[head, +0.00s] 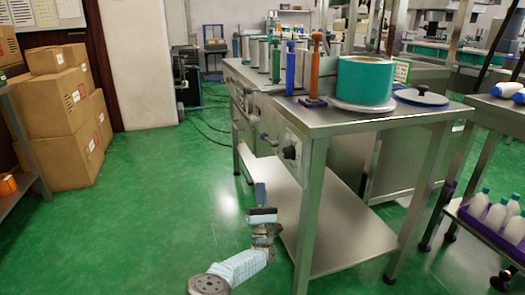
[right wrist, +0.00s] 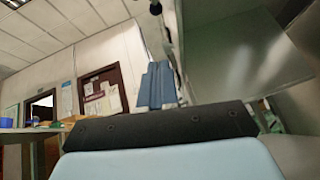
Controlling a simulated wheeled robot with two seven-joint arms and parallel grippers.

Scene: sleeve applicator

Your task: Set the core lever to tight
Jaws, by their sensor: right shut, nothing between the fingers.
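A steel applicator bench (head: 330,122) stands right of centre in the head view. Its front panel carries a dark round knob (head: 290,152) and a small lever with a pale handle (head: 267,138). I cannot tell which control is the core lever, and its setting cannot be read. My right gripper (head: 260,187) is below and left of these controls, pointing up and apart from them. It is shut and empty. In the right wrist view its blue-grey fingers (right wrist: 157,85) are together, with no control visible between them. My left gripper is not in view.
A teal roll (head: 365,80) and an orange post (head: 315,65) stand on the bench top. The lower shelf (head: 335,225) lies right of my arm. Boxes (head: 60,125) are stacked at left. Bottles (head: 495,215) stand at right. The green floor left of the bench is clear.

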